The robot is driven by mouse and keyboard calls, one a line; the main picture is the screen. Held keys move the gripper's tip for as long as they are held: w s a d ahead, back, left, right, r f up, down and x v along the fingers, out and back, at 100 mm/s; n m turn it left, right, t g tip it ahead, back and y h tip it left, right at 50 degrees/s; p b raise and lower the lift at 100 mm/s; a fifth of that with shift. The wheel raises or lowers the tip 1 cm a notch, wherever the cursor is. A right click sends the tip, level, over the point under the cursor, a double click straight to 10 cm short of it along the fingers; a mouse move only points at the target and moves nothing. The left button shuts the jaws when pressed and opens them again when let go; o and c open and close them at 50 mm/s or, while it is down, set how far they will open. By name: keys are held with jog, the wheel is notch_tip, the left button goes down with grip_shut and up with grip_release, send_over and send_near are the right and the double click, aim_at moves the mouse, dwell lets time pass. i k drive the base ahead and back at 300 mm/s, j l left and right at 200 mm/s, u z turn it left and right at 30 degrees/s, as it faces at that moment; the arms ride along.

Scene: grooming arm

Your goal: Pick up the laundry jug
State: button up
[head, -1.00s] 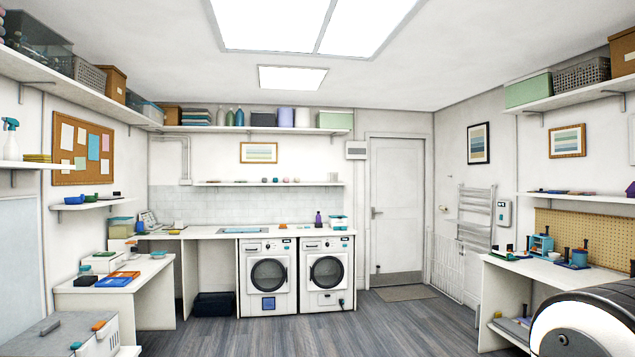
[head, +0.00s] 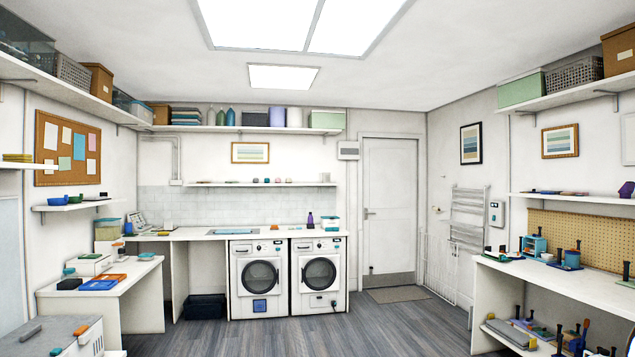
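A small purple bottle (head: 310,220) stands upright on the back counter (head: 190,235), above the right-hand washing machine. It may be the laundry jug, but it is too small to be sure. A white and teal box (head: 331,224) stands just right of it. Several bottles, one of them teal (head: 230,117), stand on the high back shelf. My gripper is not in view, so its state is hidden.
Two white washing machines (head: 261,279) stand under the counter. A side table (head: 135,285) and a grey-topped cabinet (head: 60,335) line the left, and a workbench (head: 560,280) the right. The floor (head: 370,325) between is clear.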

aim_at(327, 177)
jog(key=i+u, duration=0.1)
jog(key=i, duration=7.4)
